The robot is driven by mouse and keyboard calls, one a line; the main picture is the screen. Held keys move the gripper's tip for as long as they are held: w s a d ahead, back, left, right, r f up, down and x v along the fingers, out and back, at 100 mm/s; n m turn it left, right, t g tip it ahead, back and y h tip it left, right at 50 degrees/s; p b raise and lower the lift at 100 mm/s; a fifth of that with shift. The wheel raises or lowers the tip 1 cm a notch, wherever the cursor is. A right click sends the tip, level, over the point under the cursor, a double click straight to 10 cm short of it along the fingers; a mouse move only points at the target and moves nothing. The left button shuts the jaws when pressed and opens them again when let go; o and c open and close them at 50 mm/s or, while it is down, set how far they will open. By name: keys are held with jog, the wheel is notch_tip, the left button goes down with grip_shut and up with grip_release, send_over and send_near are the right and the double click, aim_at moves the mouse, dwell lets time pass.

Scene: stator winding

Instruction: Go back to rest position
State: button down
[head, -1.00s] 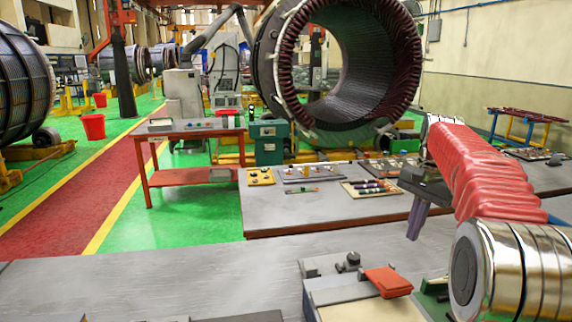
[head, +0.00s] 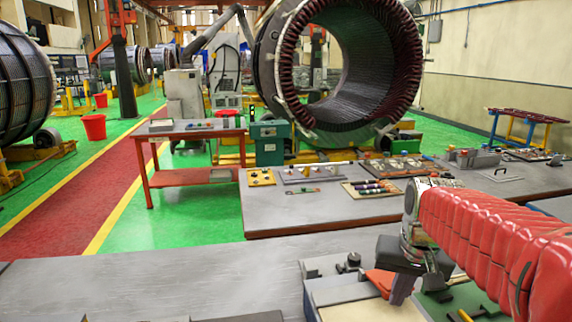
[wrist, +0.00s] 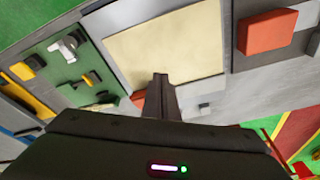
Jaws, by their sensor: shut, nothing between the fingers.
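My gripper (head: 398,290) hangs low at the right in the head view, over the box with the cream top and beside the red-orange block (head: 380,281), which it partly hides. Its fingers are together with nothing between them. I cannot tell how far the fingertips are above the panel.
A grey workbench (head: 200,275) spans the front, clear at left. A second bench (head: 300,215) behind holds trays of small parts. A large stator (head: 365,70) stands at the back. A red side table (head: 185,175) and open green floor are at left.

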jog(key=s+a+f+n+t, duration=0.1)
jog(key=s+a, duration=0.2)
jog(key=s, duration=0.5)
jog(key=s+a+f+n+t, duration=0.1)
jog(key=s+a+n, duration=0.1)
jog(key=s+a, duration=0.2)
jog(key=s, duration=0.3)
jog(key=shift+s+t, duration=0.4)
